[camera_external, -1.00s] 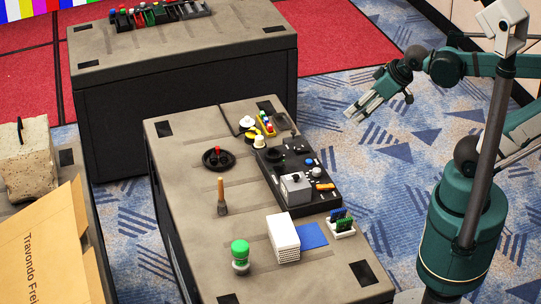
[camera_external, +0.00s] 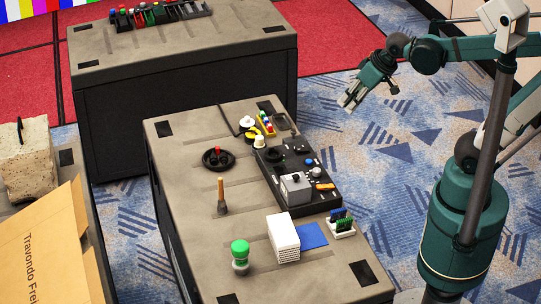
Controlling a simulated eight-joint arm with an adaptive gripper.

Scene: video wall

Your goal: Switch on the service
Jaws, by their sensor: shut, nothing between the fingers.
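My gripper (camera_external: 347,103) is at the upper right, held in the air beyond the right edge of the near table, pointing down and left. It is shut and empty, and apart from everything on the table. A black control panel (camera_external: 318,203) lies on the near table, with a grey box (camera_external: 295,188) carrying a dark knob, a blue button (camera_external: 309,162), an orange piece (camera_external: 324,186) and dark round parts. A round black base with a red-tipped lever (camera_external: 218,153) is left of the panel. Which control belongs to the service cannot be told.
The near table (camera_external: 190,190) also holds a green-topped knob (camera_external: 240,251), a wooden-handled brush (camera_external: 221,195), a white block (camera_external: 283,237), a blue sheet (camera_external: 312,235) and yellow-white pieces (camera_external: 259,139). A far table (camera_external: 180,45) carries a row of coloured items. A cardboard box (camera_external: 50,250) is at left.

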